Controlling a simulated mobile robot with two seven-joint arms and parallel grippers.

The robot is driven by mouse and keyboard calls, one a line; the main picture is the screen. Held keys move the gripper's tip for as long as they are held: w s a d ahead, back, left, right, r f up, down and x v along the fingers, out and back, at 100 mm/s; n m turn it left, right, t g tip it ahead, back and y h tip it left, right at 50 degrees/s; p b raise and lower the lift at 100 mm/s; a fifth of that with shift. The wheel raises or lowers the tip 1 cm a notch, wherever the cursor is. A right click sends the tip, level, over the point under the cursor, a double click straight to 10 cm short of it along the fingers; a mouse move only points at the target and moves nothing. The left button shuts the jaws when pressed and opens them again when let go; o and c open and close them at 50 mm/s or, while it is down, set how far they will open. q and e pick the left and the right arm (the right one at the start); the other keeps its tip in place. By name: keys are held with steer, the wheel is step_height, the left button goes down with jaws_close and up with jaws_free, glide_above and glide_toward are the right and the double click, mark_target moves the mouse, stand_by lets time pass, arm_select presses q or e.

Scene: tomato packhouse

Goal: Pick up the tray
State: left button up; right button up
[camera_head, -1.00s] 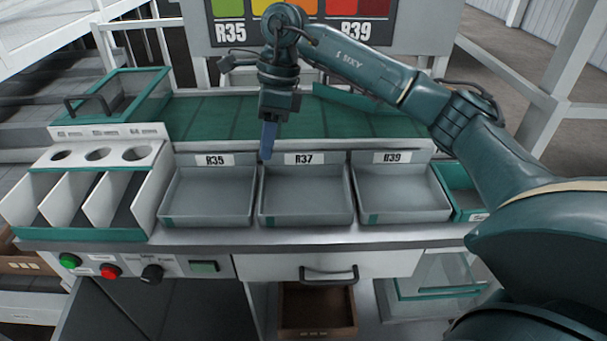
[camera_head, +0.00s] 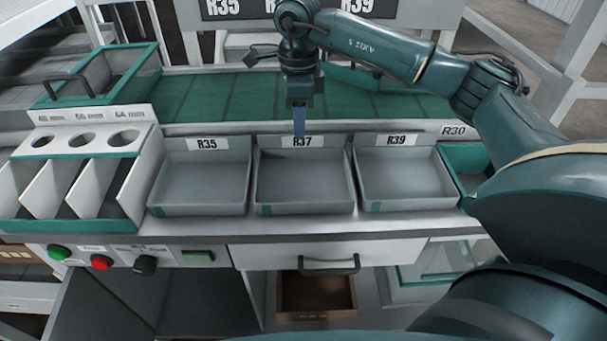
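Three shallow grey trays stand side by side on the bench: the R35 tray (camera_head: 201,186), the R37 tray (camera_head: 303,185) and the R39 tray (camera_head: 404,184). All three look empty. My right gripper (camera_head: 299,130) points down at the back edge of the R37 tray, in front of its label. Its blue fingers show edge-on as one strip, so I cannot tell whether they are apart or whether they touch the tray. My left gripper is not in view.
A green conveyor belt (camera_head: 206,100) runs behind the trays. A white sorter with round holes (camera_head: 60,140) stands at the left, and a teal-edged bin (camera_head: 463,158) at the right. Buttons, a drawer handle (camera_head: 328,266) and an open brown box (camera_head: 316,296) are below the bench edge.

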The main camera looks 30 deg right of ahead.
mark_target(304, 172)
steer(key=f, duration=0.4)
steer(key=shift+s+a+f, duration=0.1)
steer(key=shift+s+a, duration=0.05)
steer(key=shift+a, duration=0.05)
steer(key=shift+c, duration=0.3)
jaws_close()
